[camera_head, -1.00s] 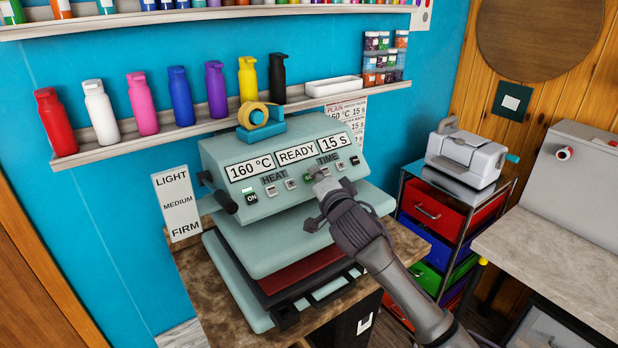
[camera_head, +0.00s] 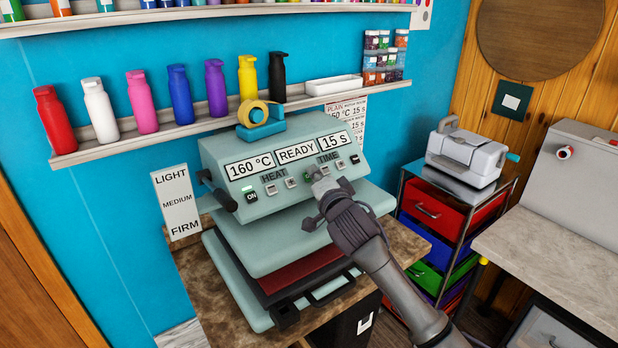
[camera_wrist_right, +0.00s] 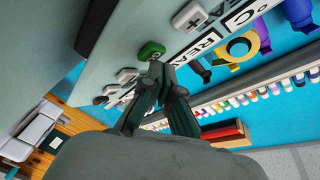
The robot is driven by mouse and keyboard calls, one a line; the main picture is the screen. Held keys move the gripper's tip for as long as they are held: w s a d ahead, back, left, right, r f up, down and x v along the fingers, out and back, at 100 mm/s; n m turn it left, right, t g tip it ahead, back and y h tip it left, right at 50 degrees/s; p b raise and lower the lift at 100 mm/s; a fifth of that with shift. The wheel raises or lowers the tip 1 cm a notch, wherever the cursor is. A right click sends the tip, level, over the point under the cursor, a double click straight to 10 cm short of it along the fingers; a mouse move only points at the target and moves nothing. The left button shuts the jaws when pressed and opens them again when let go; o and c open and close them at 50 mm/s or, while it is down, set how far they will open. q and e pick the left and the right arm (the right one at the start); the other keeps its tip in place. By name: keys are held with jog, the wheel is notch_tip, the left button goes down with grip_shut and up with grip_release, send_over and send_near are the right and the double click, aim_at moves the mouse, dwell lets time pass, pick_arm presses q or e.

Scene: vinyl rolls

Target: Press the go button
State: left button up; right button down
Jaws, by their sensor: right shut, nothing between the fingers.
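The teal heat press (camera_head: 262,160) stands on a brown worktop, its panel showing 160 °C, READY and 15 s. The green go button (camera_head: 307,177) sits between the HEAT and TIME buttons, partly covered by my right gripper (camera_head: 319,180). It also shows as a green button in the right wrist view (camera_wrist_right: 150,51). My right gripper is shut and empty, with its fingertips (camera_wrist_right: 157,70) right beside the button's lower edge in that view. I cannot tell whether they touch it. My left gripper is out of view.
A green ON button (camera_head: 251,196) and a lever with a black grip (camera_head: 226,201) are at the press's left. A tape dispenser (camera_head: 261,122) sits on top. A drawer cart (camera_head: 440,215) stands to the right. Bottles line the wall shelf (camera_head: 190,130) behind.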

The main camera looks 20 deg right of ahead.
jog(key=shift+w+a+f+b, duration=0.1)
jog(key=shift+w+f+b, duration=0.2)
jog(key=shift+f+b, duration=0.05)
dwell(0.8)
jog(key=shift+s+r, duration=0.1)
jog(key=shift+r, duration=0.05)
jog(key=shift+s+d+r+p, duration=0.2)
jog(key=shift+s+r+p, duration=0.3)
jog(key=shift+p, duration=0.3)
jog(key=s+r+p, duration=0.1)
jog(key=p, duration=0.1)
jog(key=s+d+r+p, duration=0.1)
jog(key=s+r+p, duration=0.1)
jog(key=shift+s+d+r, duration=0.1)
jog(key=shift+s+r, duration=0.05)
jog(key=shift+r, duration=0.15)
